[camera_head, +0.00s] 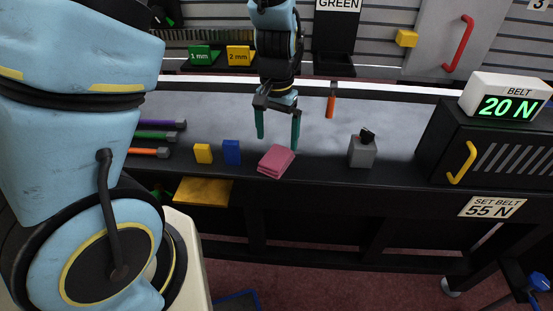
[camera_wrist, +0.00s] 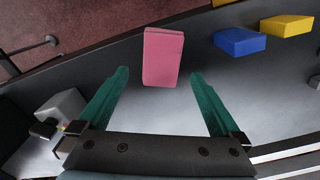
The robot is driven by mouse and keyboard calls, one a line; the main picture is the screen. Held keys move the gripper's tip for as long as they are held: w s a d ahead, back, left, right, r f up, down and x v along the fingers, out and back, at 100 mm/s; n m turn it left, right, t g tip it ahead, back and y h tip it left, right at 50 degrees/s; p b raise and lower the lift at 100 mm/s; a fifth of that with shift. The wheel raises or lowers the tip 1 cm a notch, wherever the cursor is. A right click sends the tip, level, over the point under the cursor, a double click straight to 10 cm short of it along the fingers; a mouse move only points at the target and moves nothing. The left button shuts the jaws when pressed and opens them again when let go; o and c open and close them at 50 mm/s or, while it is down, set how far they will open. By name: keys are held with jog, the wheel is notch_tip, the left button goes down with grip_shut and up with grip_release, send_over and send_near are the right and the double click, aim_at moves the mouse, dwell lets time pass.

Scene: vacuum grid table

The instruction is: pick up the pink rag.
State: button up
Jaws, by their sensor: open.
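The pink rag (camera_head: 276,161) is a folded, thick pad on the front edge of the grey table, right of a blue block. In the wrist view the pink rag (camera_wrist: 163,56) lies beyond my fingertips, roughly centred between them. My gripper (camera_head: 278,136) is open, its two green fingers pointing down just behind and above the rag. In the wrist view my gripper (camera_wrist: 158,80) shows empty fingers spread wide. Nothing hides the rag in either view.
A blue block (camera_head: 232,152) and a yellow block (camera_head: 203,153) stand left of the rag. A grey block with a black top (camera_head: 362,151) stands to the right. An orange-handled tool (camera_head: 331,105) is behind. The table (camera_head: 320,140) between rag and grey block is clear.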

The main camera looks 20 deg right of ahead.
aim_at(277, 156)
jog(key=shift+w+f+p, duration=0.2)
jog(key=shift+f+p, duration=0.65)
jog(key=shift+f, duration=2.55)
jog(key=c, duration=1.3)
jog(key=shift+r, duration=0.1)
notch_tip(277, 156, up, 18)
jog(key=b, duration=0.2)
jog(key=shift+b, duration=0.3)
jog(key=o, duration=1)
jog(key=shift+c, duration=0.2)
jog(key=c, duration=0.7)
